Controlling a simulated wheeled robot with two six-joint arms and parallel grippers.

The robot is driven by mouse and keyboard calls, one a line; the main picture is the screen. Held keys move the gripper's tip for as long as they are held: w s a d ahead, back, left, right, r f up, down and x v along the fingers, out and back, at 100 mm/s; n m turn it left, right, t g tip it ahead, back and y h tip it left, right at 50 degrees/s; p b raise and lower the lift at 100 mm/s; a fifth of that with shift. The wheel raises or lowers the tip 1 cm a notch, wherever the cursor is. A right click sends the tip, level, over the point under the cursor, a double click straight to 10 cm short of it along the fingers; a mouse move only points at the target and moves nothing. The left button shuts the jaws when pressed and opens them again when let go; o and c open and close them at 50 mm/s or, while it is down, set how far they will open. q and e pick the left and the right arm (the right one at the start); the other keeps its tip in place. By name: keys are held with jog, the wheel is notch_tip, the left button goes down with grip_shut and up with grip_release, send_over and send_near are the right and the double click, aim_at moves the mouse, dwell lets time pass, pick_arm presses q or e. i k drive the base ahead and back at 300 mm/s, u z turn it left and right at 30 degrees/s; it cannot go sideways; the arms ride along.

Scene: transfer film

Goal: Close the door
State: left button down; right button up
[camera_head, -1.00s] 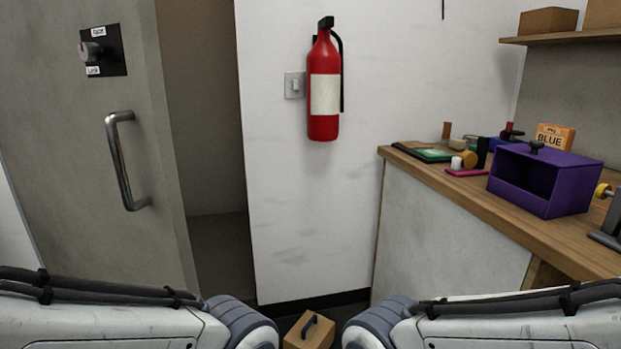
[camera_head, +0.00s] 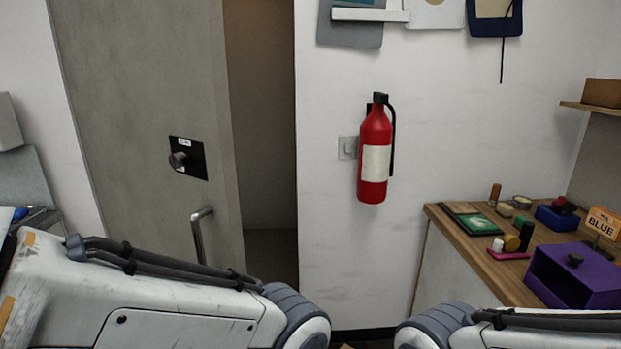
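The grey door (camera_head: 140,90) stands at the left in the head view, partly open. A dark gap, the doorway (camera_head: 262,130), shows between its right edge and the white wall. A metal bar handle (camera_head: 199,235) is on the door, its lower part hidden behind my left arm. A black plate with a knob (camera_head: 187,158) sits above the handle. My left arm crosses the lower left in front of the door, and my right arm shows at the lower right. Neither gripper is in view.
A red fire extinguisher (camera_head: 375,150) and a light switch (camera_head: 347,148) are on the white wall (camera_head: 330,250). A wooden counter (camera_head: 470,255) at the right holds a purple box (camera_head: 575,275) and small items. A cluttered surface (camera_head: 35,218) shows at the far left.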

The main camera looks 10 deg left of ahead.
aim_at(146, 80)
jog(key=u, duration=1.25)
jog(key=k, duration=0.5)
jog(key=z, duration=0.95)
jog(key=i, duration=0.75)
jog(key=u, duration=1.8)
